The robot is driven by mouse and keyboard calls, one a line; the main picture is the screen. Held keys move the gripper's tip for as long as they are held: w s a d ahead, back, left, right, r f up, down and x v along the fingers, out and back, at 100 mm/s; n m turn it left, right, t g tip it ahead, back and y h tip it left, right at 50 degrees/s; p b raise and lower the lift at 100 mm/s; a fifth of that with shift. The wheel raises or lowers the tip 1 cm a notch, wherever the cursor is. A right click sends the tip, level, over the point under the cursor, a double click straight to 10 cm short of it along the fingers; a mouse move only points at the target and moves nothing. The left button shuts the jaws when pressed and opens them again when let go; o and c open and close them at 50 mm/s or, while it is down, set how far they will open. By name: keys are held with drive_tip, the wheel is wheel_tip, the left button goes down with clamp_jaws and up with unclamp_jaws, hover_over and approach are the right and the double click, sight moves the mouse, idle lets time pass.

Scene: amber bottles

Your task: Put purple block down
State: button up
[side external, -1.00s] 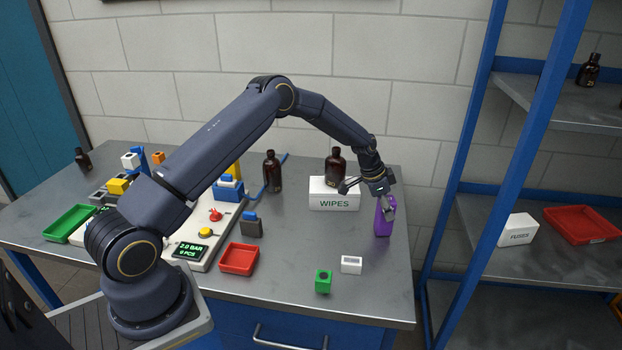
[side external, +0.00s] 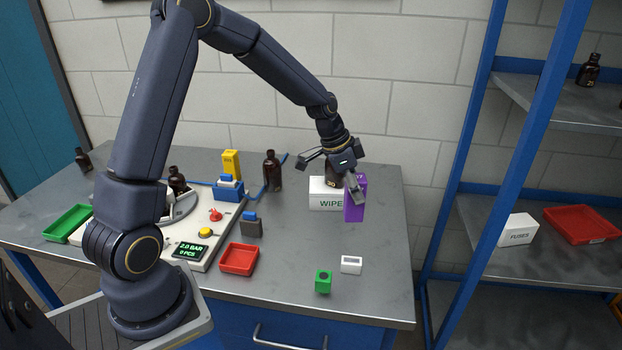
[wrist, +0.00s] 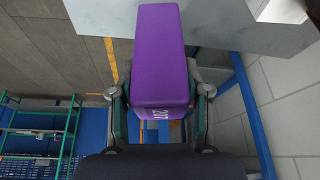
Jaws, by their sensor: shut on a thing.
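The purple block (side external: 355,204) is tall and upright in the side external view, in front of the right end of the white WIPES box. My gripper (side external: 354,187) is shut on it from above. In the wrist view the purple block (wrist: 160,60) fills the upper middle, between the two fingers of my gripper (wrist: 160,105), with pale lettering on its near face. The block looks raised above the grey table (side external: 385,260), though its exact height is hard to tell.
A white block (side external: 351,264), a green block (side external: 323,281) and a red tray (side external: 239,259) lie nearer the front. The table's right side is clear.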

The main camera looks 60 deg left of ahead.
drive_tip(key=shift+s+d+m, duration=0.1)
drive_tip(key=shift+s+m, duration=0.25)
drive_tip(key=shift+m, duration=0.05)
drive_tip(key=s+a+m+h, duration=0.1)
drive_tip(key=s+a, duration=0.3)
drive_tip(key=s, duration=0.6)
drive_tip(key=s+a+m, duration=0.1)
drive_tip(key=s+a, duration=0.3)
drive_tip(key=s, duration=0.6)
drive_tip(key=shift+g, duration=0.3)
drive_tip(key=shift+w+a+f, duration=1)
drive_tip(key=shift+w+f, duration=1.1)
drive_tip(key=shift+w, duration=0.1)
drive_tip(key=shift+w+a+f, duration=0.95)
drive_tip(key=shift+w+f, duration=1.1)
drive_tip(key=shift+w, duration=0.1)
drive_tip(key=shift+w+a+f, duration=1)
drive_tip(key=shift+w+f, duration=1.1)
drive_tip(key=shift+w, duration=0.1)
drive_tip(key=shift+f, duration=0.15)
